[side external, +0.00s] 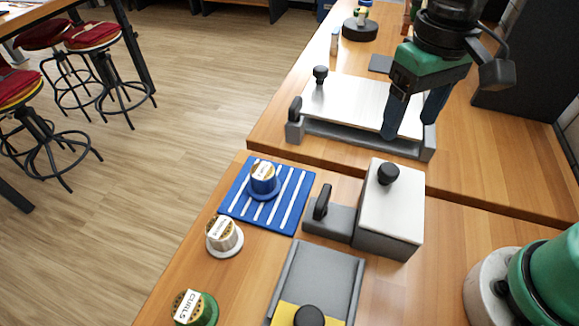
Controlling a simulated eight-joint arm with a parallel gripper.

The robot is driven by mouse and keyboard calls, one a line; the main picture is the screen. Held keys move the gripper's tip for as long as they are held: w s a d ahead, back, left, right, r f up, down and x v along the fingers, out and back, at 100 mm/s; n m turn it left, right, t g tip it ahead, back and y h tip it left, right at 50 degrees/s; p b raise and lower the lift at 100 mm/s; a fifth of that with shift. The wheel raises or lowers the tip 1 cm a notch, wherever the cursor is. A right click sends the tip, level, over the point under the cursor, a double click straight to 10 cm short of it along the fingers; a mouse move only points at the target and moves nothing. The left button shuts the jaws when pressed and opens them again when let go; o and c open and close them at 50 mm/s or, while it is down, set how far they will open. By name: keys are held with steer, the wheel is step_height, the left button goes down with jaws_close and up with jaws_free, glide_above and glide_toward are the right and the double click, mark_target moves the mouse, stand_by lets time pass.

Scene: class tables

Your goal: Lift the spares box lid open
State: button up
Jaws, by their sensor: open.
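A grey box (385,243) with a white lid (406,198) and a round black knob (388,173) stands on the near table. Its lid lies flat and shut; I see no label naming it the spares box. My gripper (413,120) is above the far table, behind this box in the picture and apart from it. Its two dark blue fingers point down, spread apart and empty. They hang over the right end of a wide white panel (350,105) in a grey frame, which has a black knob (320,73) at its back left. Whether they touch it is unclear.
A grey block with a black handle (322,202) adjoins the box's left side. A blue striped mat (245,205) holds a blue-based spool. White (224,237) and green (196,309) labelled spools stand nearby. A grey tray (320,268) with a yellow part lies in front.

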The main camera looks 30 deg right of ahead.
mark_target(390, 168)
steer(key=shift+f, duration=4.4)
steer(key=shift+c, duration=0.3)
jaws_close()
